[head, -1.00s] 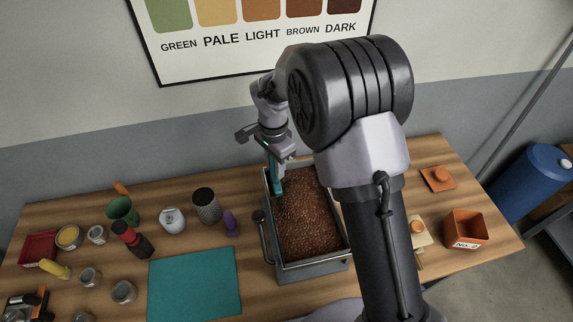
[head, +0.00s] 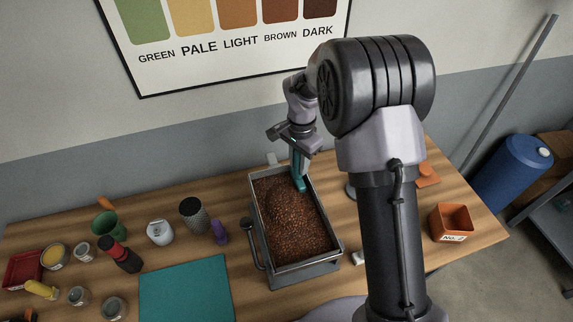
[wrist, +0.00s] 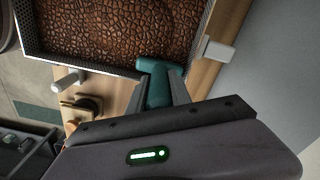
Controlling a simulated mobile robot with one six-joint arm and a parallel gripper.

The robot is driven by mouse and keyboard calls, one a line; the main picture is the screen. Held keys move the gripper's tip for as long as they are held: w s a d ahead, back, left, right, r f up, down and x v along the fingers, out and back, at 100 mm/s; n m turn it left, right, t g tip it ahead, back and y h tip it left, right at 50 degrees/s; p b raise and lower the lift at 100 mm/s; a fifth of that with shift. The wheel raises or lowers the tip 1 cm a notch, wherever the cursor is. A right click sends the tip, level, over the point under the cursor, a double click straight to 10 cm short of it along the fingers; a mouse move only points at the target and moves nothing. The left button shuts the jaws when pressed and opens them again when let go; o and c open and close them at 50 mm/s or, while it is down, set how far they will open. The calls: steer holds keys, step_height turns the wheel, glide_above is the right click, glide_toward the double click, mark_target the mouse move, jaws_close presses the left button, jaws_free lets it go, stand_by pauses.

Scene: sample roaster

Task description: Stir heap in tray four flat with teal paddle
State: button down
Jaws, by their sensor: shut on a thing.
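My gripper (head: 298,150) is shut on the teal paddle (head: 299,180), which points down at the back right of the metal tray (head: 325,262). The paddle's lower end meets the brown beans (head: 298,230) or is just above them; I cannot tell which. The beans fill the tray and look mounded towards its middle left. In the wrist view the paddle (wrist: 154,82) sits between the fingers, beside the tray's rim, with the beans (wrist: 115,30) beyond it. No number shows on the tray.
A teal mat (head: 187,290), a purple object (head: 219,231), a dark textured cup (head: 194,215) and several jars lie left of the tray. An orange box (head: 452,222) marked No. 2 stands on the right. My arm hides part of the table right of the tray.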

steer(key=s+a+b, duration=0.1)
steer(key=s+a, duration=0.1)
steer(key=a, duration=0.8)
steer(key=shift+s+a+b, duration=0.15)
steer(key=shift+a+b, duration=0.2)
steer(key=shift+a, duration=0.05)
steer(key=d, duration=0.3)
steer(key=w+d, duration=0.1)
steer(key=d, duration=0.3)
steer(key=w+d, duration=0.1)
steer(key=d, duration=0.3)
steer(key=shift+w+p, duration=0.15)
steer(key=shift+p, duration=0.2)
steer(key=shift+a, duration=0.1)
